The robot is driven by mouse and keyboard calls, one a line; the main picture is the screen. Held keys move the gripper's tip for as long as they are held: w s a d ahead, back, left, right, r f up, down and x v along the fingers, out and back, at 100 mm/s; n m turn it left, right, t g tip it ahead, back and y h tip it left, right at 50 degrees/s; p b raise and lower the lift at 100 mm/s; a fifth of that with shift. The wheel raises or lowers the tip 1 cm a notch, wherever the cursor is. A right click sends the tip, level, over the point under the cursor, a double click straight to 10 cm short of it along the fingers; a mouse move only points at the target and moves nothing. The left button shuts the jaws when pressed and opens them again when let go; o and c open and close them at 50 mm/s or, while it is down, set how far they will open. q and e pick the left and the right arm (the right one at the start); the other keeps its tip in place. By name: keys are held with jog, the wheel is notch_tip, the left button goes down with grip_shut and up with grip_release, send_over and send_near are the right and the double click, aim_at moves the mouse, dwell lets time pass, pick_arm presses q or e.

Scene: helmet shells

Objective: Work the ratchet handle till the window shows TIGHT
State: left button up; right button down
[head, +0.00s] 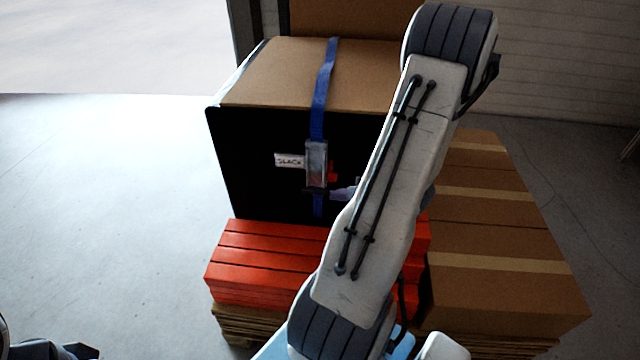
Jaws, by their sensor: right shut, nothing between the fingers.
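The ratchet (316,160) is a grey metal body on a blue strap (323,90), on the dark front face of a big box. A white window (289,161) left of it reads SLACK. A small red part (333,172), perhaps the handle's grip, shows at the ratchet's right side. My right gripper (342,193) is just below the red part, at the ratchet's lower end. It is shut and empty; whether it touches the ratchet I cannot tell. My right arm hides most of this gripper. Part of my left arm (70,351) shows at the bottom left corner; its jaws are not clear.
The strapped box (270,75) has a brown top and stands on red slatted crates (265,255) over a wooden pallet (240,325). Brown cartons (500,235) stand at the right. The floor at the left is clear.

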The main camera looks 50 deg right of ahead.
jog(key=s+r+t, duration=0.1)
jog(key=s, duration=0.1)
jog(key=n, duration=0.1)
send_near(311, 191)
jog(key=w+a, duration=0.2)
jog(key=w, duration=0.1)
jog(key=d+f, duration=0.1)
jog(key=w+f, duration=0.1)
jog(key=shift+w+d+f, duration=0.25)
jog(key=shift+d+f, duration=0.05)
jog(key=shift+d, duration=0.1)
jog(key=shift+w+d+f, duration=0.2)
jog(key=shift+d+f, duration=0.1)
